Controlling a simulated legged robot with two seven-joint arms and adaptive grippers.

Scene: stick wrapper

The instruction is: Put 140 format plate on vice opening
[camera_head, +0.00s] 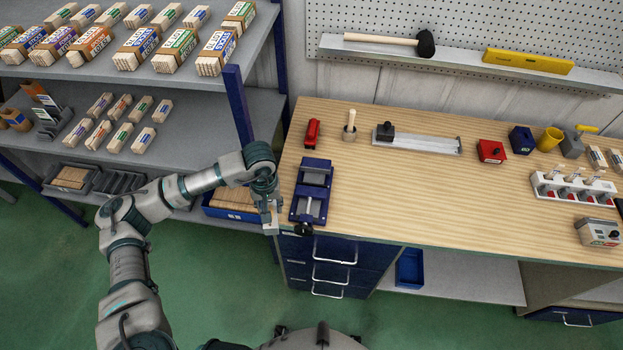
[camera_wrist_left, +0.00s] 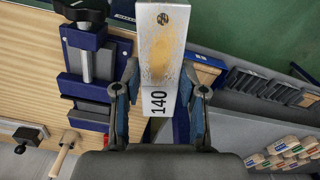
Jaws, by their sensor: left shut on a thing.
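The 140 format plate (camera_wrist_left: 160,50) is a pale metal block with a worn yellowish patch and a white end marked "140". My left gripper (camera_wrist_left: 158,100) is shut on it, with one finger on each side. In the head view the left gripper (camera_head: 268,208) is at the workbench's left edge, just left of the blue vice (camera_head: 311,186). A small part of the plate (camera_head: 270,228) shows below the fingers there. The vice also shows left of the plate in the wrist view (camera_wrist_left: 87,88). The plate is beside the vice, not over its opening. My right gripper is out of view.
The wooden workbench (camera_head: 400,190) holds a red stapler-like tool (camera_head: 312,132), a small mallet (camera_head: 350,127) and a metal ruler-like plate (camera_head: 425,142) behind the vice. Shelves (camera_head: 200,75) with wrapped stick bundles stand left. A blue bin (camera_head: 232,213) is below the arm.

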